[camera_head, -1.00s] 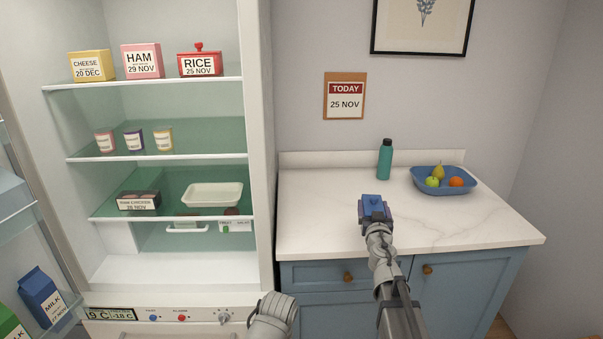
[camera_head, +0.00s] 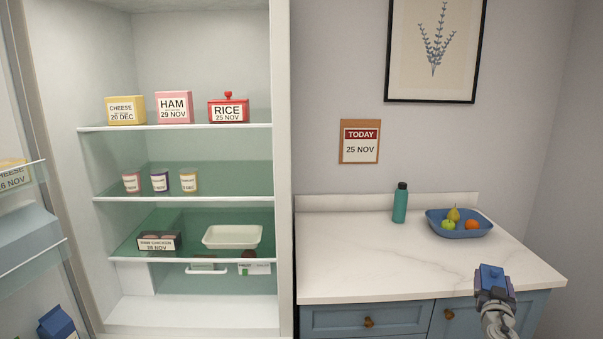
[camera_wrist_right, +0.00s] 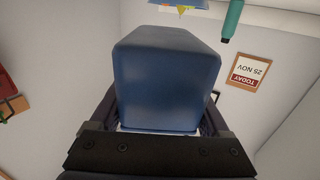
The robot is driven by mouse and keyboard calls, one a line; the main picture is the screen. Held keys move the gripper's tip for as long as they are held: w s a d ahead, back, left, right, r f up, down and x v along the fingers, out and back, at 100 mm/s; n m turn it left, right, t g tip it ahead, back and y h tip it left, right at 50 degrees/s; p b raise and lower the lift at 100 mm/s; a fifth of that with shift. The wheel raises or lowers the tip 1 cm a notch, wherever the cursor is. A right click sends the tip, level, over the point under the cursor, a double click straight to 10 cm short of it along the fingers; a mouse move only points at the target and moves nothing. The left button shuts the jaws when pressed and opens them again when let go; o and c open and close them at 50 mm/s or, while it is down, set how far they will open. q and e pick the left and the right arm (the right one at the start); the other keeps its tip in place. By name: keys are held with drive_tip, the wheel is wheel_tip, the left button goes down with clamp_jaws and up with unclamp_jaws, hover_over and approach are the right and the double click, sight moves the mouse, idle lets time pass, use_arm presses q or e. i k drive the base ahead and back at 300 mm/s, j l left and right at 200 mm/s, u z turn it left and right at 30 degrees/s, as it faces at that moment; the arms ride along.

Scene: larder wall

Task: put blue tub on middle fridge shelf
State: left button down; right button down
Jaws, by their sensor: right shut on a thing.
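The blue tub (camera_head: 490,275) is held in my right gripper (camera_head: 494,291), low at the right in the head view, in front of the counter. In the right wrist view the tub (camera_wrist_right: 165,75) fills the middle, with a dark finger on each side of it. The middle fridge shelf (camera_head: 210,198) holds several small pots (camera_head: 160,181) grouped at its left; its right part is bare. The fridge stands open at the left. My left gripper is out of view.
The top shelf (camera_head: 200,127) holds cheese, ham and a red rice pot (camera_head: 228,107). The lower shelf (camera_head: 195,260) holds raw chicken and a white tray (camera_head: 232,236). A teal bottle (camera_head: 400,203) and a blue fruit bowl (camera_head: 459,230) stand on the white counter (camera_head: 360,260).

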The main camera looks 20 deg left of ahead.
sight(236, 188)
drive_tip(key=k+j+z, duration=0.1)
drive_tip(key=z, duration=0.25)
drive_tip(key=k+z, duration=0.1)
drive_tip(key=z, duration=0.25)
drive_tip(key=k+j+u, duration=0.2)
drive_tip(key=u, duration=0.4)
drive_tip(key=k+j+u, duration=0.1)
drive_tip(key=u, duration=0.25)
drive_tip(key=k+u, duration=0.1)
drive_tip(key=u, duration=0.3)
